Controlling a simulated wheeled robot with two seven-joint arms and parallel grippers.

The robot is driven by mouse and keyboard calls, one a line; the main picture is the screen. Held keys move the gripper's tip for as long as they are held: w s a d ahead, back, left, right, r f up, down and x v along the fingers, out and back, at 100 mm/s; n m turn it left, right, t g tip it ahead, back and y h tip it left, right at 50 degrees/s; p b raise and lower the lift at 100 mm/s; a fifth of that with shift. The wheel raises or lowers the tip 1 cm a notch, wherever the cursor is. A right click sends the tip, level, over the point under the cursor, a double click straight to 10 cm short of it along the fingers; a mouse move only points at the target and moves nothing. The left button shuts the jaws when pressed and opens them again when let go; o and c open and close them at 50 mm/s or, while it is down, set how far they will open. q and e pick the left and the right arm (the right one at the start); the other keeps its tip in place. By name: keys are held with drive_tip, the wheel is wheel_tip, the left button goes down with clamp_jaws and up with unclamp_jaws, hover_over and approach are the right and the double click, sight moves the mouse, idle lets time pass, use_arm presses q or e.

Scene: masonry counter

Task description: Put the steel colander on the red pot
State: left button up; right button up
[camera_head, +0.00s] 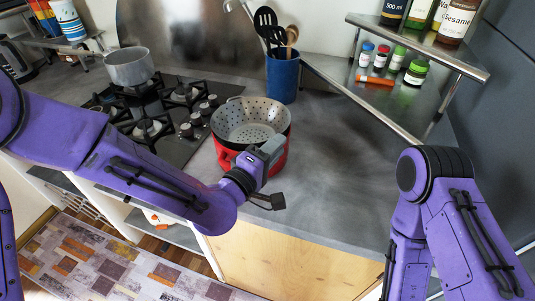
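The steel colander (251,117), a grey bowl with holes, sits on top of the red pot (281,158) on the counter. It looks about level, with its rim above the pot. My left arm crosses in front from the left and hides part of the pot's front. My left gripper (270,201) is in front of and below the colander, near the counter's front edge, and looks apart from it. Its dark fingers show small and nearly edge-on, so their opening cannot be told. My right arm is at the right; its gripper is out of view.
A gas hob (165,116) with a grey pot (130,67) is to the left. A blue utensil holder (282,78) stands behind the colander. A metal shelf (408,98) with jars and bottles is at the back right. The counter (345,170) right of the pot is clear.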

use_arm(q)
drive_tip(key=p+v, duration=0.8)
drive_tip(key=v, duration=0.3)
drive_tip(key=shift+s+a+p, duration=0.25)
drive_tip(key=shift+s+p, duration=0.05)
drive_tip(key=shift+p, duration=0.1)
drive_tip(key=s+a+f+m+g+y, duration=0.1)
drive_tip(key=a+f+g+y, duration=0.15)
drive_tip(key=f, duration=0.35)
drive_tip(key=s+a+f+g+y, duration=0.1)
drive_tip(key=s+a+f+y, duration=0.2)
drive_tip(key=f, duration=0.4)
drive_tip(key=s+a+f+m+g+y, duration=0.1)
drive_tip(key=s+a+f+g+y, duration=0.3)
drive_tip(key=s+a+f, duration=0.3)
drive_tip(key=s+a+f+m+g+y, duration=0.1)
drive_tip(key=s+a+f+g+y, duration=0.3)
drive_tip(key=s+a+f, duration=0.3)
drive_tip(key=s+a, duration=0.1)
drive_tip(key=a, duration=0.4)
drive_tip(key=shift+s, duration=0.2)
